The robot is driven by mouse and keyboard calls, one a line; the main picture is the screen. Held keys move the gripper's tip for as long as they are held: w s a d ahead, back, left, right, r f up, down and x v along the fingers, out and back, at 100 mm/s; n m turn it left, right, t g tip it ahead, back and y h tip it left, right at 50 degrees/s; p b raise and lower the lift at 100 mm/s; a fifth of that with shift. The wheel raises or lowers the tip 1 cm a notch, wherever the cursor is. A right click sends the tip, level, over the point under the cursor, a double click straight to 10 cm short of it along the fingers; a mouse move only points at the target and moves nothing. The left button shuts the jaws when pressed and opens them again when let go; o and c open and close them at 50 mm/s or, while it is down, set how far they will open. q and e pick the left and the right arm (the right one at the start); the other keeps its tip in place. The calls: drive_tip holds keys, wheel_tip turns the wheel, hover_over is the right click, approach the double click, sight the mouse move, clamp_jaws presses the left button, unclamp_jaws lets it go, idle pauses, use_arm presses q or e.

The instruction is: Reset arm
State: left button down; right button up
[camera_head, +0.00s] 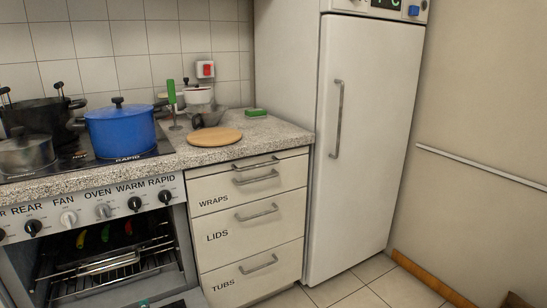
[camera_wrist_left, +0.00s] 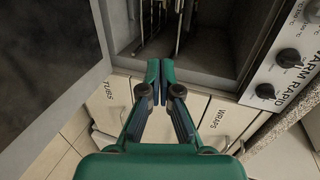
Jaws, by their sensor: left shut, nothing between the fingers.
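My left gripper (camera_wrist_left: 160,72) is shut and empty in the left wrist view, its green fingertips together. It is in front of the open oven (camera_wrist_left: 205,45) and the drawer fronts (camera_wrist_left: 190,115). In the head view only a small green bit of my left gripper (camera_head: 143,302) shows at the bottom edge, below the oven (camera_head: 110,265). My right gripper is not in view.
A grey-framed dark panel (camera_wrist_left: 45,70) fills the wrist view's left side. The oven rack (camera_head: 105,265) shows inside. The counter holds a blue pot (camera_head: 121,132), a round wooden board (camera_head: 215,137) and a green sponge (camera_head: 256,112). A white fridge (camera_head: 370,130) stands right of the drawers.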

use_arm(q)
drive_tip(key=s+d+f+g+h, duration=0.1)
drive_tip(key=s+d+f+h, duration=0.1)
drive_tip(key=s+d+f, duration=0.2)
drive_tip(key=s+d+f+n+g+h, duration=0.1)
drive_tip(key=s+d+f+g+h, duration=0.1)
drive_tip(key=s+d+f, duration=0.3)
drive_tip(key=s+d+f+g+h, duration=0.1)
drive_tip(key=s+d+f+h, duration=0.1)
drive_tip(key=s+d+f, duration=0.2)
drive_tip(key=shift+s+d+f+n+g+h, duration=0.1)
drive_tip(key=shift+d+f+n+g+h, duration=0.1)
drive_tip(key=shift+f, duration=0.25)
drive_tip(key=shift+s+d+f+n+g+h, duration=0.1)
drive_tip(key=shift+d+f+h, duration=0.1)
drive_tip(key=shift+f, duration=0.2)
drive_tip(key=s+d+f+n+g+h, duration=0.2)
drive_tip(key=s+d+n+g, duration=0.3)
drive_tip(key=s, duration=0.5)
drive_tip(key=s+d+f+n+g+h, duration=0.2)
drive_tip(key=s+d+n, duration=0.2)
drive_tip(key=s+n, duration=0.5)
wheel_tip(320, 180, up, 27)
drive_tip(key=m+p, duration=0.1)
drive_tip(key=p, duration=2.5)
drive_tip(key=shift+s+f, duration=0.15)
drive_tip(key=shift+f, duration=0.05)
drive_tip(key=shift+d, duration=0.1)
